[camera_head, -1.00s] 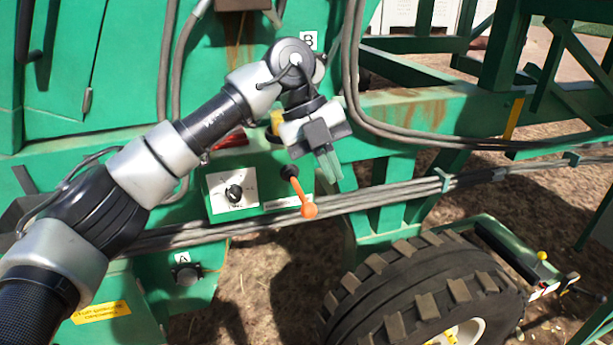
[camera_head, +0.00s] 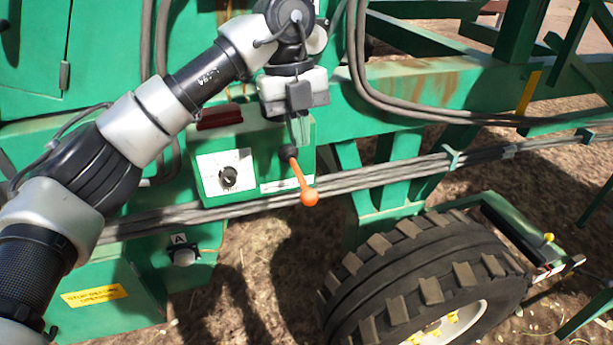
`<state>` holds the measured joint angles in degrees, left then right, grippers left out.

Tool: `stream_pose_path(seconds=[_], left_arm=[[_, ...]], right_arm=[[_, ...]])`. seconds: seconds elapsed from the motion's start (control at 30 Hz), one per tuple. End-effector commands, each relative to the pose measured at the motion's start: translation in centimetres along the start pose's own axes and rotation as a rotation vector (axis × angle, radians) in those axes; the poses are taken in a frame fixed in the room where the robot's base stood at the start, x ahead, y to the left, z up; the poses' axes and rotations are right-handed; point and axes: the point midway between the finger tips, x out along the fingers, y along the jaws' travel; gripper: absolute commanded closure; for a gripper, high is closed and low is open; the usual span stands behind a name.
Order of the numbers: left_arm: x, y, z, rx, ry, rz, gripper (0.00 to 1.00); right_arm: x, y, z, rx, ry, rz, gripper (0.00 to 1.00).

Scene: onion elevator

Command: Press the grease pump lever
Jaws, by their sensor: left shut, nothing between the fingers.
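The lever (camera_head: 303,181) has an orange shaft with a round orange knob and a black pivot. It slants down and right from the front of the green control box (camera_head: 209,184). My left gripper (camera_head: 300,139) points down just above the pivot end of the lever. Its pale fingers are shut with nothing between them. I cannot tell whether the fingertips touch the pivot. My right gripper is not in view.
A black knob on a white plate (camera_head: 228,178) sits left of the lever. A large tyre (camera_head: 425,275) stands at the lower right. A knob marked A (camera_head: 183,256) is below the box.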

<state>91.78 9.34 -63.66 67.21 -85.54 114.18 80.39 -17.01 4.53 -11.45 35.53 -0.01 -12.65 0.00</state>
Motion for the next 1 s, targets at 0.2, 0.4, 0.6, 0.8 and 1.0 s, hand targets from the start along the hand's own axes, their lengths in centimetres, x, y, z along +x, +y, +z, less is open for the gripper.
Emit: stream_pose_path(seconds=[0.2,0.4,0.6,0.8,1.0], left_arm=[[4.6,0.0,-0.1,0.001,0.004,0.001,1.00],[7.6,-0.3,0.8,-0.001,0.002,-0.001,1.00],[9.0,-0.6,1.4,0.000,0.000,-0.002,1.00],[9.2,-0.6,1.5,0.000,-0.001,-0.002,1.00],[9.3,-0.6,1.6,0.001,-0.005,-0.002,1.00]], right_arm=[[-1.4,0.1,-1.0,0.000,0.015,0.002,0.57],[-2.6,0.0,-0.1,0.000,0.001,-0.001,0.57],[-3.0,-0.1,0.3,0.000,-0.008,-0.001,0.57],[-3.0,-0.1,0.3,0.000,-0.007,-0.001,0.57],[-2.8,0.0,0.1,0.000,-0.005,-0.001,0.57]])
